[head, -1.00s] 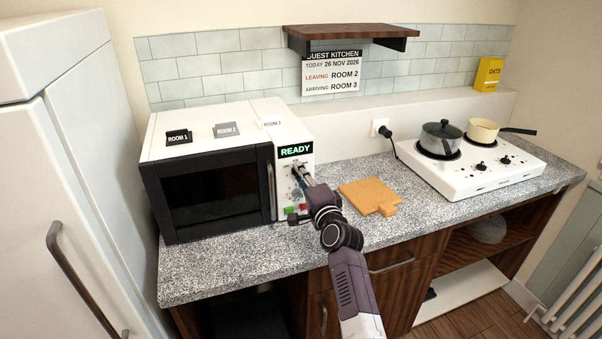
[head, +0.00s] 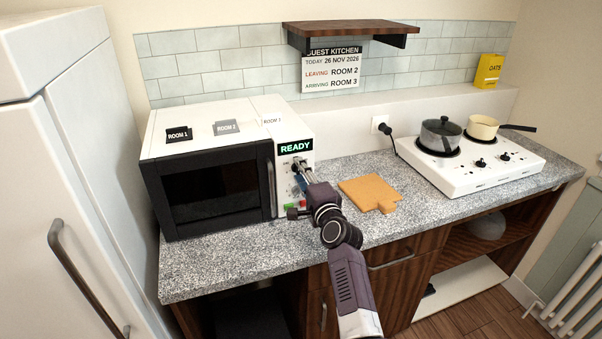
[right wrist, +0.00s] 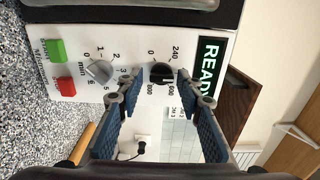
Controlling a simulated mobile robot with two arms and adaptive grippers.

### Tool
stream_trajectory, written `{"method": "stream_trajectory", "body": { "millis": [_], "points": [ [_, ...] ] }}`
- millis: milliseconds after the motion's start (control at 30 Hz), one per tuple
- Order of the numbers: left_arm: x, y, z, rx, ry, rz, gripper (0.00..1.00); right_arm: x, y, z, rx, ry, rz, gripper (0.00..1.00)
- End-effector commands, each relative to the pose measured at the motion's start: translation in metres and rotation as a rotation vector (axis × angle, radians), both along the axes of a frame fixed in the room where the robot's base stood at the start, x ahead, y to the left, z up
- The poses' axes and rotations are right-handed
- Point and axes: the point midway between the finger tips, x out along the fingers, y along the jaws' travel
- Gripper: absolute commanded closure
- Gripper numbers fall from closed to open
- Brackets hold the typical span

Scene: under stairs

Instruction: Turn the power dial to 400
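The white and black microwave (head: 215,190) stands on the counter, its display (head: 295,147) reading READY. In the right wrist view its panel shows sideways. The black power dial (right wrist: 161,74) has 0, 240, 600 and 800 legible around it; my finger hides part of the scale. A light mark on the dial seems to face the 600 side, but I cannot read it surely. My right gripper (right wrist: 160,90) is open, with its two blue-padded fingers apart on either side of the dial; I cannot tell whether they touch it. My left gripper is out of view.
A grey minute dial (right wrist: 99,71) sits beside the power dial, with green (right wrist: 57,50) and red (right wrist: 65,86) buttons close by. A wooden board (head: 370,193) lies right of the microwave. A hob (head: 470,163) with two pots stands further right.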

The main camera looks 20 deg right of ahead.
Motion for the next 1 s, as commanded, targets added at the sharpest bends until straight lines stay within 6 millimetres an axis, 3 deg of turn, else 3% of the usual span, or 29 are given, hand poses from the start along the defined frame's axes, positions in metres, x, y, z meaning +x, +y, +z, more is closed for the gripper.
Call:
{"method": "stream_trajectory", "body": {
  "millis": [400,567,667,1000],
  "points": [
    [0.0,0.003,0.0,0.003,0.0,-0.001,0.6,0.0,0.0,0.001,-0.005,-0.003,-0.001,0.61],
    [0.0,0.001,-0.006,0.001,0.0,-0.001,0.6,0.0,-0.001,0.0,-0.109,-0.007,-0.002,0.61],
    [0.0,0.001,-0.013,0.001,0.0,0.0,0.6,0.0,-0.001,-0.001,-0.268,-0.012,-0.001,0.61],
    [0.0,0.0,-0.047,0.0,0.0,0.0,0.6,0.0,0.0,0.001,-1.043,-0.041,-0.001,0.61]
  ]
}}
